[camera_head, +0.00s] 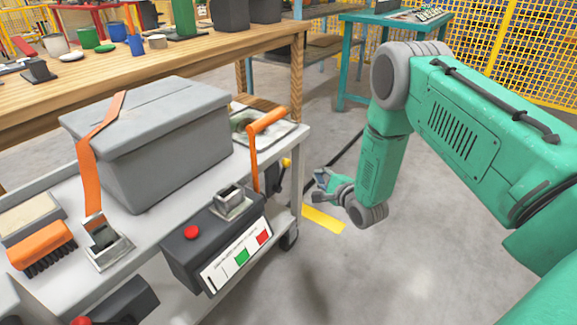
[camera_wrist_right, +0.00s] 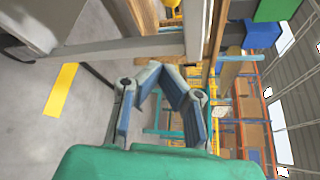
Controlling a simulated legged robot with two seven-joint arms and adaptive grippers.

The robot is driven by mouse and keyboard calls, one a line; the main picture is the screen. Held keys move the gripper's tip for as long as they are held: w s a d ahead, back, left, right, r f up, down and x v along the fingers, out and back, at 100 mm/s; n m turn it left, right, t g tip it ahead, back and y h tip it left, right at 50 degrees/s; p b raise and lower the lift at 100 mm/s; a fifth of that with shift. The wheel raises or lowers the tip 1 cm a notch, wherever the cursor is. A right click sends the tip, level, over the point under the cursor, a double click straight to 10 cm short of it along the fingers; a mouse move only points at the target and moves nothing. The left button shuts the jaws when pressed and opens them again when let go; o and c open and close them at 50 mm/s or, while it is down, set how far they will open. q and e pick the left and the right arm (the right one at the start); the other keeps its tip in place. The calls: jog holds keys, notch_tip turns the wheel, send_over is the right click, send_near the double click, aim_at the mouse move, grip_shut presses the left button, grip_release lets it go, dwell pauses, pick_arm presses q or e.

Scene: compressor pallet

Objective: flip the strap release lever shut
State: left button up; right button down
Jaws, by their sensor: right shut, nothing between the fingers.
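An orange lever with a thick angled handle (camera_head: 267,121) stands upright at the right end of the cart, behind a control box. An orange strap (camera_head: 90,170) runs over the grey lidded case (camera_head: 165,150) down to a metal buckle (camera_head: 104,243) on the cart top. Which part is the strap release lever is not fully clear; the upright orange lever looks likely. My right gripper (camera_head: 326,182) is right of the cart, apart from the lever, shut and empty. Its fingers converge in the right wrist view (camera_wrist_right: 160,78), with no lever visible there. My left gripper is not in view.
The cart (camera_head: 150,222) carries a control box (camera_head: 212,240) with a red button and metal bracket, plus an orange brush (camera_head: 42,246). A wooden bench (camera_head: 200,62) stands behind. The floor right of the cart is clear around a yellow strip (camera_head: 323,218).

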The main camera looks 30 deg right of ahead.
aim_at(282, 174)
jog(key=shift+w+f, duration=0.1)
jog(key=a+b+x, duration=0.1)
jog(key=b+x, duration=0.4)
jog(key=x, duration=0.5)
jog(key=a, duration=0.1)
jog(key=s+a+r, duration=0.1)
jog(key=shift+a+r+b, duration=0.3)
jog(key=shift+r, duration=0.05)
jog(key=shift+s, duration=0.1)
